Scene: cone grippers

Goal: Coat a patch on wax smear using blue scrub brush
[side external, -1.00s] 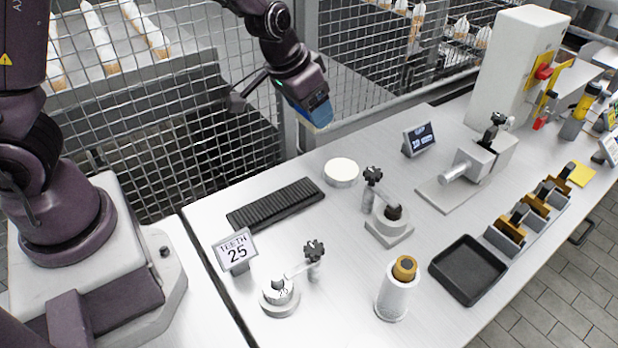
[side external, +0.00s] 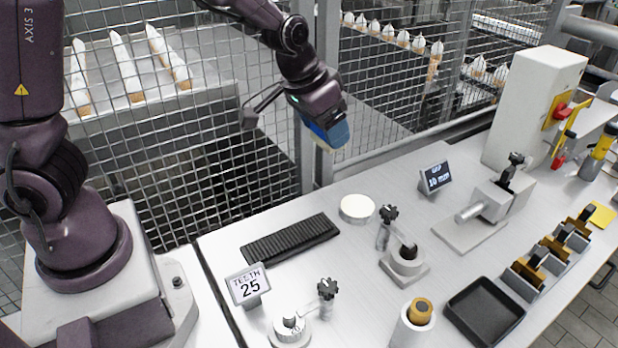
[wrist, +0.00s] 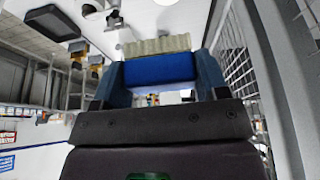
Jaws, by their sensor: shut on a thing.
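My gripper (side external: 323,122) is shut on the blue scrub brush (side external: 334,133), up in the air near the mesh fence and above the back of the bench. In the wrist view the brush's blue body (wrist: 158,69) sits between both fingers, and its pale bristles (wrist: 157,45) point away from the palm. A round dish with a pale cream top (side external: 357,208) lies on the bench below the gripper, well apart from the brush. I cannot tell whether that cream surface is the wax smear; no other smear stands out.
A black ribbed strip (side external: 290,239) and a "TEETH 25" sign (side external: 248,284) lie left of the dish. Clamp fixtures (side external: 405,262), a small display (side external: 435,178), a black tray (side external: 484,311) and a white cylinder (side external: 413,331) stand to the right. The fence (side external: 200,160) runs behind.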

